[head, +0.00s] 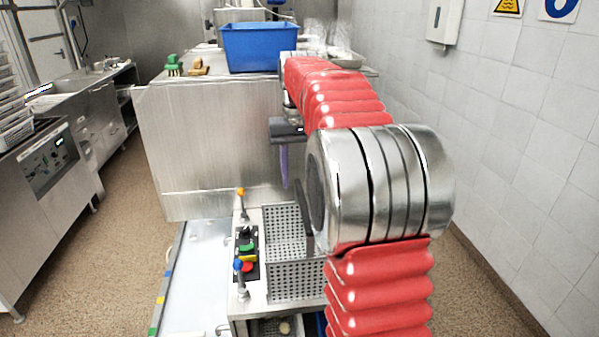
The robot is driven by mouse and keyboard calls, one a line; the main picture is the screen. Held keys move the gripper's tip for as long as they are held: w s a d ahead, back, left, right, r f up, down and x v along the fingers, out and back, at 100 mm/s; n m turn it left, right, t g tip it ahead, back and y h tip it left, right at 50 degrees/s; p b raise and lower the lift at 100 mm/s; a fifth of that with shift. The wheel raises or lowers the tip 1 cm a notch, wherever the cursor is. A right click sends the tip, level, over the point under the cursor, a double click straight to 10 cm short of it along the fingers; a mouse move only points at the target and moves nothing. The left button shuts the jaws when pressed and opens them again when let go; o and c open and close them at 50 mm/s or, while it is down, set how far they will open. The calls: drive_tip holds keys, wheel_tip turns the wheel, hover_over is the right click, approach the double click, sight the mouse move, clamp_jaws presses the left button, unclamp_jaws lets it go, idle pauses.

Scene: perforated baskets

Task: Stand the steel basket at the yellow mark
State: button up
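The perforated steel basket (297,281) stands on the steel bench in the lower middle of the head view, partly hidden by my arm. A yellow mark (160,300) lies on the left edge of the pale flat surface left of the bench, between a blue and a green mark. My gripper (293,197) hangs over the basket, below a dark grey block. A purple finger shows behind and a dark finger nearer, apart from each other. Nothing shows held between them. The dark finger overlaps the basket in the picture; whether it touches the basket is hidden.
Two upright levers, one with an orange knob (241,191) and one with a blue knob (238,265), flank a button panel (247,251) left of the basket. The pale surface (197,285) looks clear. A blue tub (262,47) stands on the steel cabinet behind.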

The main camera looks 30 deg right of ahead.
sight(303, 201)
drive_tip(key=shift+w+d+f, duration=0.25)
drive_tip(key=shift+d, duration=0.35)
drive_tip(key=shift+w+d+f, duration=0.2)
drive_tip(key=shift+d, duration=0.4)
drive_tip(key=shift+f, duration=0.15)
wheel_tip(303, 201, down, 10)
drive_tip(key=shift+r, duration=0.15)
drive_tip(key=shift+c, duration=0.5)
clamp_jaws()
